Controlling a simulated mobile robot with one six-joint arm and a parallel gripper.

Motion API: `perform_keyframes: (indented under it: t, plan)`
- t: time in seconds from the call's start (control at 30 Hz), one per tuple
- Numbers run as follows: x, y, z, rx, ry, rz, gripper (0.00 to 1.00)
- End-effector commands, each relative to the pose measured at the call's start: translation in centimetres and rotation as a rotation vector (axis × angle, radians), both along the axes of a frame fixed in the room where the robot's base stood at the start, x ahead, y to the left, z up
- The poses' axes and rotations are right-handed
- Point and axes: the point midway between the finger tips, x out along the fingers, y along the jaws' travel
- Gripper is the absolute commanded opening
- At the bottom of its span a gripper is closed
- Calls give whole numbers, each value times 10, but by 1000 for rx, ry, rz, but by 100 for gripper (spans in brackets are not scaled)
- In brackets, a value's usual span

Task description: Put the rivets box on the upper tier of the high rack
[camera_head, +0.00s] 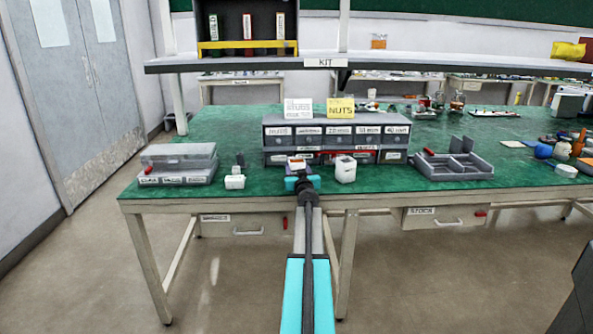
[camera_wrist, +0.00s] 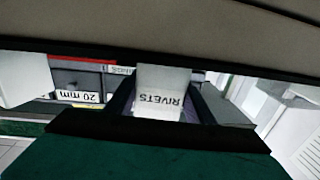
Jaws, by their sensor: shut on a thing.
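The rivets box is a small white box with a black RIVETS label, upside down in the wrist view (camera_wrist: 157,82). My gripper (camera_wrist: 158,108) is shut on it, with a dark finger along each side. In the head view my gripper (camera_head: 301,183) is at the table's front edge, and the box (camera_head: 297,163) shows just beyond it, in front of the drawer cabinet. I cannot tell whether the box touches the table. A black open-fronted rack (camera_head: 228,22) with a yellow bar and several labelled items stands on the overhead shelf; I cannot tell whether it is the high rack.
The grey drawer cabinet (camera_head: 337,128) stands close behind the box. White containers stand left (camera_head: 235,182) and right (camera_head: 345,170) of my gripper. A grey case (camera_head: 178,163) is at left, a divided tray (camera_head: 455,165) at right. The KIT shelf (camera_head: 400,65) overhangs the green table (camera_head: 240,118).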

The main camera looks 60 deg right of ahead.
Motion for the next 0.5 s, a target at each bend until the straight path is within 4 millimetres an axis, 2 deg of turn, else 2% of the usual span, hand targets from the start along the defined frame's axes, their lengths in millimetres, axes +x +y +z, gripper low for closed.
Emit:
perform_keyframes:
  t: [0.4, 0.5]
  plan:
    - [0, 0, 33, -1, 0, 0, 13]
    - [-6, 9, 32, -1, -1, 0, 13]
